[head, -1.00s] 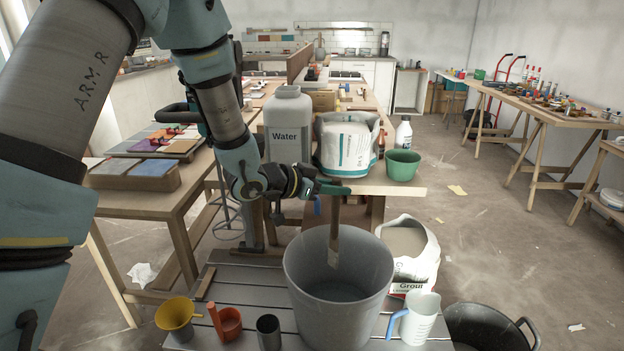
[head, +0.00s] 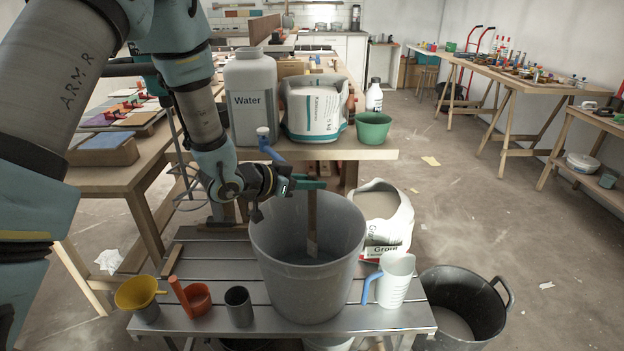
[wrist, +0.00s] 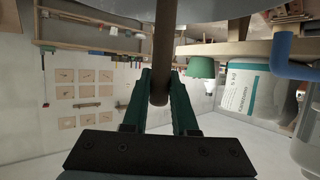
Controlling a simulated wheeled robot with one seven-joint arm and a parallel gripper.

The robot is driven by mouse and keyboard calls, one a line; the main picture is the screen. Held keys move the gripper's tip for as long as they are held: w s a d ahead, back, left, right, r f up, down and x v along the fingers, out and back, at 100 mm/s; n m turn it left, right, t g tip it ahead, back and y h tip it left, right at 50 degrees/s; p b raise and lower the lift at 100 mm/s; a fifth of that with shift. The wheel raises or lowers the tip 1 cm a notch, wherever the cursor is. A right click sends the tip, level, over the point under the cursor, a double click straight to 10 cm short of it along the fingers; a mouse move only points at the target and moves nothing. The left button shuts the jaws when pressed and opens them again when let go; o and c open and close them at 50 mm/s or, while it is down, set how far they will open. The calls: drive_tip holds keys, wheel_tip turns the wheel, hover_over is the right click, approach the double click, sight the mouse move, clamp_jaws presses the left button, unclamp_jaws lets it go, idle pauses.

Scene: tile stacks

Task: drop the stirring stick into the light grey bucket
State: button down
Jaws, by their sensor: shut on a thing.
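The light grey bucket (head: 272,262) stands upright on a grey slatted bench. My gripper (head: 312,184) is over the bucket's mouth, near its back rim, and is shut on the wooden stirring stick (head: 312,215). The stick hangs upright, with its lower end inside the bucket's opening. Whether its tip touches the bucket's inside I cannot tell. In the wrist view the brown stick (wrist: 163,50) sits between the two green fingers (wrist: 160,98).
On the bench are a yellow funnel (head: 137,292), an orange scoop (head: 196,298), a dark cup (head: 239,306) and a white jug (head: 396,278). A grout bag (head: 384,220) and a black tub (head: 462,300) stand to the right. A water canister (head: 252,98) and green bucket (head: 373,130) stand behind.

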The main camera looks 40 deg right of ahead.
drive_tip(key=shift+f, duration=0.1)
drive_tip(key=c, duration=0.6)
unclamp_jaws()
drive_tip(key=b+v, duration=0.1)
drive_tip(key=v, duration=0.9)
drive_tip(key=shift+a+b, duration=0.3)
drive_tip(key=shift+a, duration=0.1)
